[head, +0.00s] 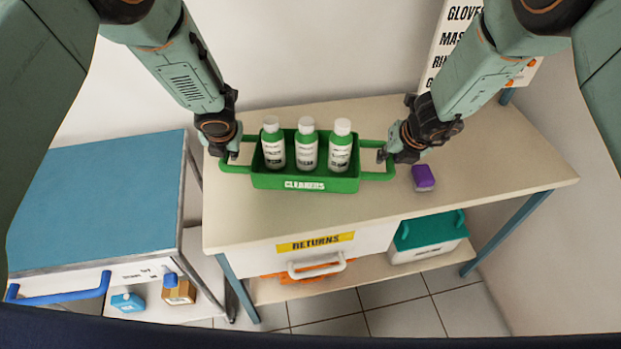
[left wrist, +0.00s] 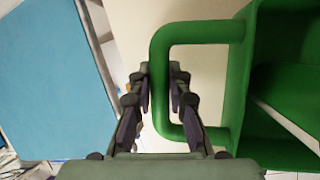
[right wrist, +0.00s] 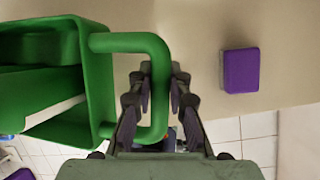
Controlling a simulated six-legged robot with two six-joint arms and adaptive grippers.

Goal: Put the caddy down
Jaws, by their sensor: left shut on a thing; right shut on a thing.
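The caddy's underside is hidden in the head view.
A purple block (head: 423,178) lies on the table right of the caddy. A drawer labelled RETURNS (head: 365,242) is under the front edge. A teal-lidded bin (head: 428,232) sits on the lower shelf. A blue-topped cart (head: 100,200) stands left.

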